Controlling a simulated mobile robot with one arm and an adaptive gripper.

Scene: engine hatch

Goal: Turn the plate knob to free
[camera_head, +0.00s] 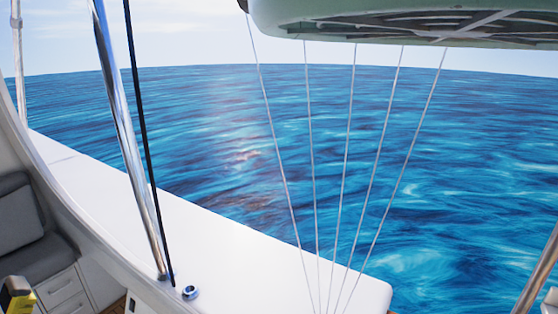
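I cannot make out the plate knob in the head view. No engine hatch or plate shows either.
A steel pole (128,140) and thin black line (143,140) rise from the white side deck (210,245). Thin cords (310,160) run below a pale green hull (400,25). A grey seat (30,240) and drawers (62,287) are left. Open water (200,130) lies beyond.

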